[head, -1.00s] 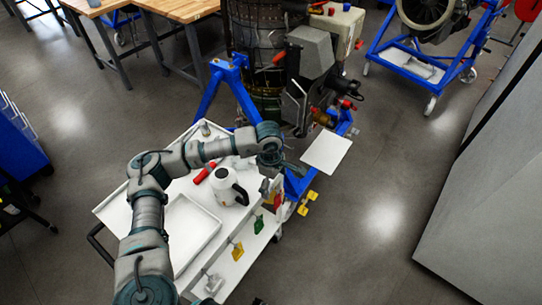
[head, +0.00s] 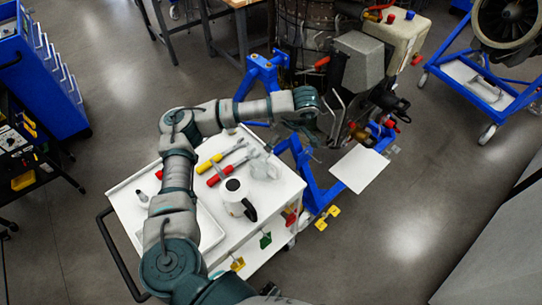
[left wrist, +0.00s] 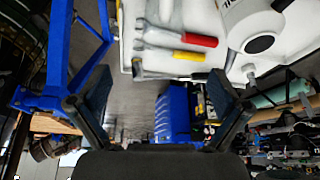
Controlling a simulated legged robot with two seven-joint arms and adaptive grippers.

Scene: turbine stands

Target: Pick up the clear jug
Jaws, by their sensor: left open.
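The clear jug (head: 265,167) appears as a see-through, greyish shape on the white cart top (head: 283,193), near its back right edge. It is faint, and I cannot pick it out in the left wrist view. My left gripper (head: 306,133) is above and beyond the jug, near the cart's back right corner, apart from it. In the left wrist view the fingers of my left gripper (left wrist: 160,95) are spread wide with nothing between them. My right gripper is not in view.
A white pot with a black handle (head: 235,197) stands close in front of the jug. Red- and yellow-handled tools (head: 207,166) lie to the left. A blue stand (head: 310,180) with an engine is beyond the cart.

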